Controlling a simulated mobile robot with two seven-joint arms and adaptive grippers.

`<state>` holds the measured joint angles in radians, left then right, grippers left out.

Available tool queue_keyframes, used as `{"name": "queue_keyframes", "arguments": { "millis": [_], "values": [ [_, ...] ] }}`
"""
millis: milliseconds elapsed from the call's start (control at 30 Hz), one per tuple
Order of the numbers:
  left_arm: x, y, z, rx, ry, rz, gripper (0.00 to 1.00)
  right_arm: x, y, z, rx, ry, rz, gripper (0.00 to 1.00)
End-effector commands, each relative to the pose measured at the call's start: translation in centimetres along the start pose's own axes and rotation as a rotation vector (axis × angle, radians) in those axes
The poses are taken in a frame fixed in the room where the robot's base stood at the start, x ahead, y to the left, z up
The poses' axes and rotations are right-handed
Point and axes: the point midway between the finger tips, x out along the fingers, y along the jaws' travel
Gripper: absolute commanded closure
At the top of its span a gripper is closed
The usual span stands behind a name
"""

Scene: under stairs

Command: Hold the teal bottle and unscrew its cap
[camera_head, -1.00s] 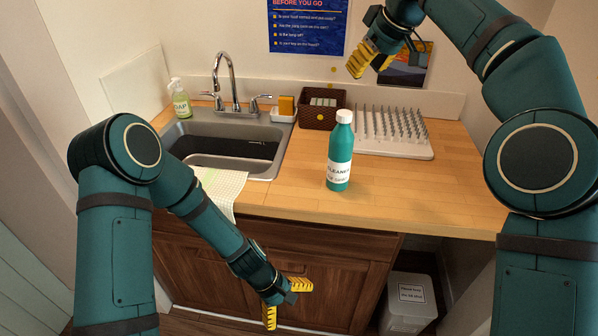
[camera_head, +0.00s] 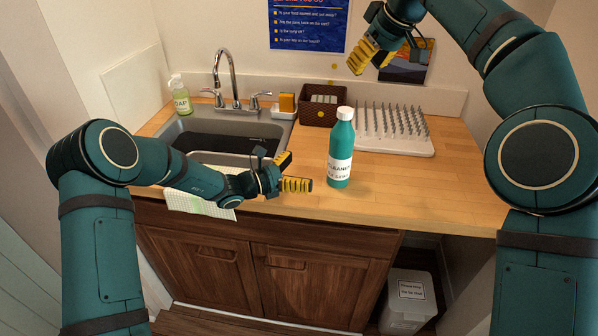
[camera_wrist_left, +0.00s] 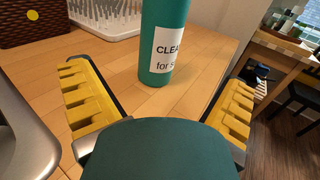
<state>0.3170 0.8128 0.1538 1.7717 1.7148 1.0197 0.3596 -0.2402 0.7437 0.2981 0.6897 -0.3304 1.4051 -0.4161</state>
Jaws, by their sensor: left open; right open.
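The teal bottle (camera_head: 340,160) with a white cap (camera_head: 345,113) and a white label stands upright on the wooden counter. My left gripper (camera_head: 300,172) is open just left of the bottle, its yellow fingers apart and pointing toward it. In the left wrist view the bottle (camera_wrist_left: 160,45) stands ahead, between the lines of the two open fingers (camera_wrist_left: 160,100), and its cap is out of frame. My right gripper (camera_head: 368,58) is open and empty, raised above and behind the bottle near the wall.
A sink (camera_head: 225,135) with a faucet and a soap bottle (camera_head: 180,97) is at left. A brown basket (camera_head: 318,118) and a white peg rack (camera_head: 395,148) stand behind the bottle. A cloth (camera_head: 200,203) hangs over the front edge. The counter right of the bottle is clear.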

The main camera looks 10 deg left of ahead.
Motion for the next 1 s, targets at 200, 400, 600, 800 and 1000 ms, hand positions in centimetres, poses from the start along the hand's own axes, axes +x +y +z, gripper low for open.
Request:
{"name": "queue_keyframes", "arguments": {
  "millis": [200, 400, 600, 800, 1000],
  "values": [
    [3.3, -0.2, -0.1, 0.001, 0.000, -0.005, 0.00, 0.0, 0.0, 0.0, 0.000, 0.000, 0.000, 0.54],
    [6.9, -0.2, -0.1, 0.002, 0.001, -0.006, 0.00, 0.0, 0.0, 0.0, 0.000, 0.000, 0.000, 0.54],
    [10.3, -0.3, -0.1, 0.001, 0.002, -0.005, 0.00, 0.0, 0.0, 0.0, 0.000, 0.000, 0.000, 0.54],
    [12.5, -0.2, -0.1, 0.002, 0.003, -0.004, 0.00, 0.0, 0.0, 0.0, 0.000, 0.000, 0.000, 0.54],
    [13.3, -0.2, -0.1, 0.001, 0.004, -0.003, 0.00, 0.0, 0.0, 0.0, 0.000, 0.000, 0.000, 0.54]
  ]
}}
